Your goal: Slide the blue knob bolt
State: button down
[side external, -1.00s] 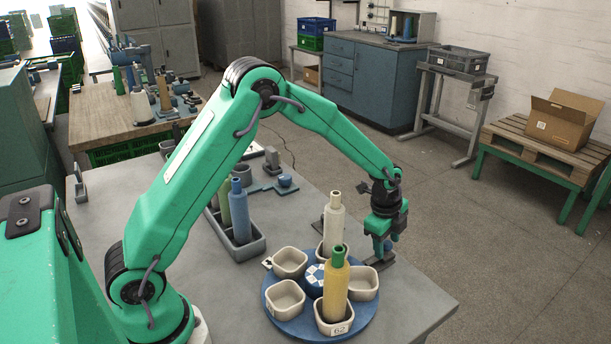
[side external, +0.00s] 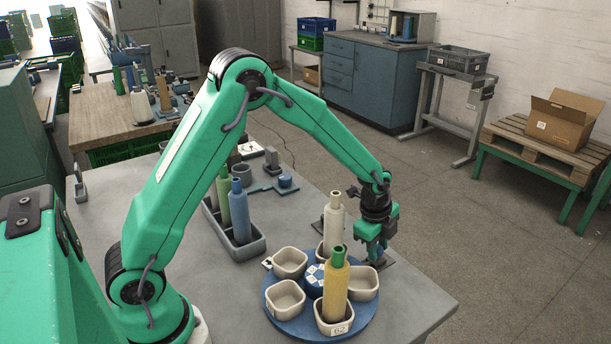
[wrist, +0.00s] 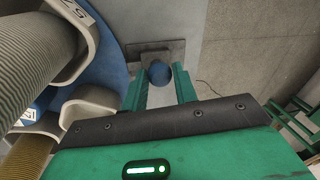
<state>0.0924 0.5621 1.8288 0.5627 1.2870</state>
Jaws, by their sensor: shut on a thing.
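The blue knob (wrist: 160,72) of the bolt shows in the wrist view between the two green fingers of my gripper (wrist: 160,82). The fingers are shut on it. Below the knob is a dark flat bolt plate (wrist: 152,50) on the grey table. In the side external view my gripper (side external: 374,258) points down at the dark plate (side external: 388,263) beside the turntable. The fingers and my wrist hide the knob there.
A blue turntable (side external: 285,325) with several cream cups stands just left of my gripper. A yellow cone (side external: 336,290) and a cream cone (side external: 333,225) stand upright close by. A grey trough (side external: 257,248) holds more cones. The table's right edge is near.

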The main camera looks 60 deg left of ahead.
aim_at(369, 262)
jog(key=shift+s, duration=0.3)
jog(key=c, duration=1.1)
grip_release()
jog(key=shift+w+r, duration=0.1)
jog(key=shift+r, duration=0.85)
jog(key=r, duration=0.2)
jog(key=s+r, duration=0.1)
jog(key=r, duration=0.2)
jog(key=shift+s+r, duration=0.25)
jog(key=shift+r, duration=0.15)
